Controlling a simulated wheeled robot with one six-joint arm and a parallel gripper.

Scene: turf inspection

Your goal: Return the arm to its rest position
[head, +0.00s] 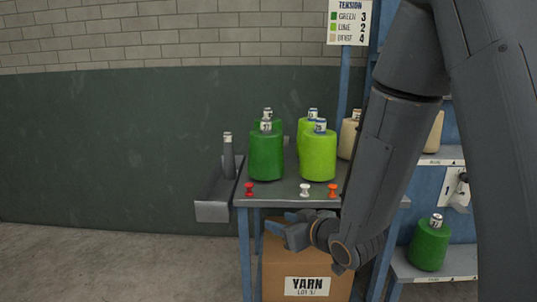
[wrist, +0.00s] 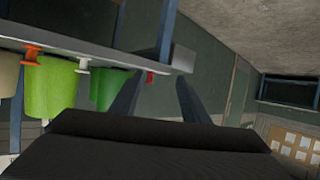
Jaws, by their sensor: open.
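My arm comes down across the right side of the head view and bends at a low wrist joint. My gripper (head: 274,234) is at its end, pointing left, below the front edge of the metal table (head: 275,198) and in front of the yarn box. It looks empty. In the wrist view, which is turned over, the two dark fingers of my gripper (wrist: 156,88) stand apart, with nothing held between them. A red peg (wrist: 150,77) shows beyond the fingers; in the head view it is the left peg on the table's front edge (head: 249,189).
Green (head: 266,157) and lime (head: 319,158) yarn cones stand on the table, beige ones behind. White (head: 305,190) and orange (head: 332,190) pegs line its front. A side tray (head: 213,210) holds a grey cone. A cardboard box (head: 280,264) is below. Floor at left is clear.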

